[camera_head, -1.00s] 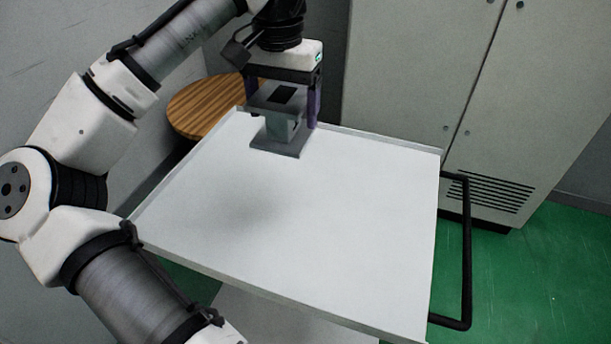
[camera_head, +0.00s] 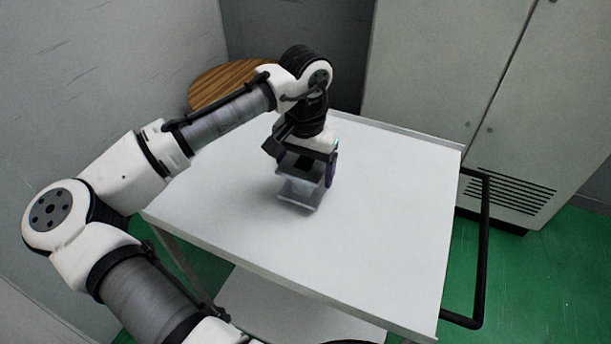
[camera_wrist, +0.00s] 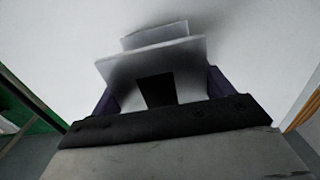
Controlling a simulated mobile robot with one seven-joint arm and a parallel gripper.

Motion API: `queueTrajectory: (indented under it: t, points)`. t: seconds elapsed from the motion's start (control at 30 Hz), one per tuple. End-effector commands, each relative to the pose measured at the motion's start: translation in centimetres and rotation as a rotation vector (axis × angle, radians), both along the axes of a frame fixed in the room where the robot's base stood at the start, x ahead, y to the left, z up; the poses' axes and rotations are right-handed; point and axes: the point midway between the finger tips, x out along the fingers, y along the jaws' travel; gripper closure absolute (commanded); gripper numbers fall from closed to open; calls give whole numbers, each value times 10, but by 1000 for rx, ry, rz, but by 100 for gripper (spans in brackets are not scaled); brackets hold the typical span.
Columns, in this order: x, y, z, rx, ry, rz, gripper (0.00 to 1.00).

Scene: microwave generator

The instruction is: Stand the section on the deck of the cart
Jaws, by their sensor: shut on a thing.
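The section (camera_head: 300,191) is a grey metal piece with a flat flange at top and bottom and a narrower body between. My gripper (camera_head: 307,176) is shut on it and points down over the middle-back of the white cart deck (camera_head: 385,190). The section is near upright with a slight tilt. Its lower flange is at or just above the deck; I cannot tell whether they touch. In the wrist view the section (camera_wrist: 157,59) shows its upper flange with a dark rectangular opening, between the purple fingers. The bare deck (camera_wrist: 60,45) lies beyond it.
A round wooden stool top (camera_head: 215,84) stands behind the cart at left. A grey cabinet (camera_head: 430,70) stands behind at right. The cart's black handle (camera_head: 483,250) is on the right side. The deck has low raised edges and is otherwise clear.

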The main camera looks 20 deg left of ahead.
Motion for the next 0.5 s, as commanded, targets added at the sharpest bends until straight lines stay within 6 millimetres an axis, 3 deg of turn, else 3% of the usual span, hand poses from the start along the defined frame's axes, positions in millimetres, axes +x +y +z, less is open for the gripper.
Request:
queueTrajectory:
  t: [0.2,0.5]
  points:
    - [0,0,-26,0,-1,0,58]
    - [0,0,-28,0,-1,0,58]
